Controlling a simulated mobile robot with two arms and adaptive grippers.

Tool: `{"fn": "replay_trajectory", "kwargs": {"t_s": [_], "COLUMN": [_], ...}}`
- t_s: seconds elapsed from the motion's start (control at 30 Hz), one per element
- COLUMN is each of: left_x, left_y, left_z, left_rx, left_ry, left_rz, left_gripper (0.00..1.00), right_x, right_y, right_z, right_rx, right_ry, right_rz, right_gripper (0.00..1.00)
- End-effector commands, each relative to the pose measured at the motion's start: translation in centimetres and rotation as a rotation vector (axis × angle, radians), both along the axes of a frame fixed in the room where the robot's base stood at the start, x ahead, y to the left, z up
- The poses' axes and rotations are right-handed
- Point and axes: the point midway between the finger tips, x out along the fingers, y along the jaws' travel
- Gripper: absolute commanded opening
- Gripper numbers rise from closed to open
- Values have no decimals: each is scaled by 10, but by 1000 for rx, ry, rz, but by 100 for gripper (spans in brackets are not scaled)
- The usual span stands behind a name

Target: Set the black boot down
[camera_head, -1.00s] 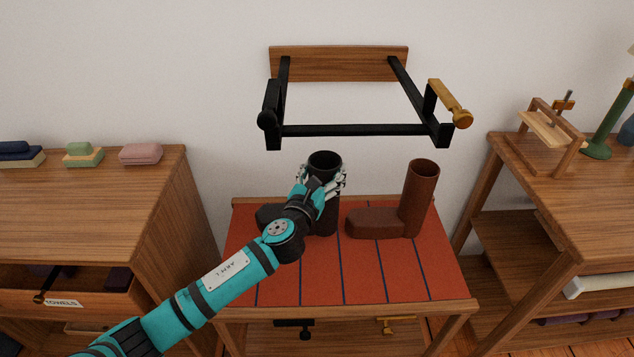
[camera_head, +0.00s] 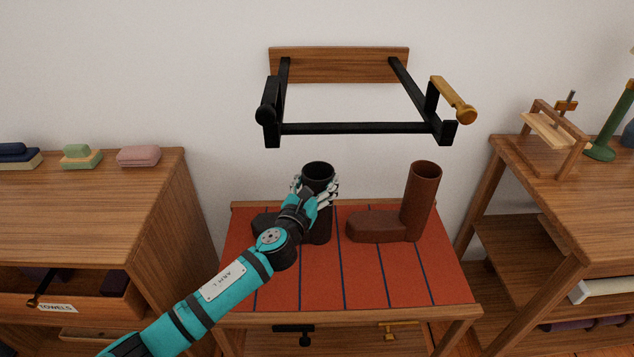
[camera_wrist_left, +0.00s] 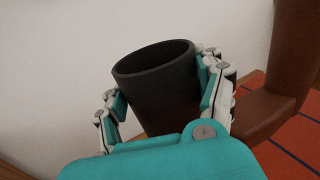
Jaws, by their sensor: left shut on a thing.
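The black boot (camera_head: 318,172) stands upright at the red striped mat on the low wooden table, its toe pointing left. My left gripper (camera_head: 316,190) is shut around its shaft below the open top. The gripper and forearm hide part of the shaft and foot, so I cannot tell whether the sole touches the mat. In the left wrist view the boot's shaft (camera_wrist_left: 160,85) sits between both fingers. A brown boot (camera_head: 420,200) stands upright on the mat (camera_head: 390,280) to the right, apart from the black one. My right gripper is not in view.
A black wall frame (camera_head: 360,129) with a wooden back plate juts out above the table. A wooden cabinet (camera_head: 100,200) with an open drawer stands at left, a wooden shelf unit (camera_head: 570,200) at right. The mat's front is clear.

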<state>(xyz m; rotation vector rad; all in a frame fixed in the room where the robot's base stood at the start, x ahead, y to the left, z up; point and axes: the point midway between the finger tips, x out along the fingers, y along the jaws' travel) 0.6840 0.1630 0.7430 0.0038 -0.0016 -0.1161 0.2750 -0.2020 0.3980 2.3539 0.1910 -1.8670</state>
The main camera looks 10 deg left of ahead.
Motion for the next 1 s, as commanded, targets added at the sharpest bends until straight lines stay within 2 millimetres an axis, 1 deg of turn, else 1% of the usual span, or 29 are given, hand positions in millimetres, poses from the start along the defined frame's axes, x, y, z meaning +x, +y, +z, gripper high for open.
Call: {"fn": "replay_trajectory", "kwargs": {"t_s": [0.07,0.1,0.27,0.3,0.63,0.7,0.77,1.0], "left_x": [0,0,0,0,0,-10,-20,-73], "left_y": [0,0,0,0,0,1,2,8], "left_z": [0,-2,-2,-2,1,0,0,-1], "left_rx": [1,0,0,0,1,1,2,1], "left_ry": [-3,0,0,0,0,2,3,4], "left_rz": [0,0,0,0,0,-1,-1,-2], "left_gripper": [10,70,91,92,92,92,92,92], "right_x": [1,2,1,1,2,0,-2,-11], "right_y": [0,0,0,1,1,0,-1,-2], "right_z": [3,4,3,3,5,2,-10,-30], "right_rx": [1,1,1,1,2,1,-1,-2], "right_ry": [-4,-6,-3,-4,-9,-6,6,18], "right_rz": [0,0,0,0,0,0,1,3], "right_gripper": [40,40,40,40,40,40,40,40]}}
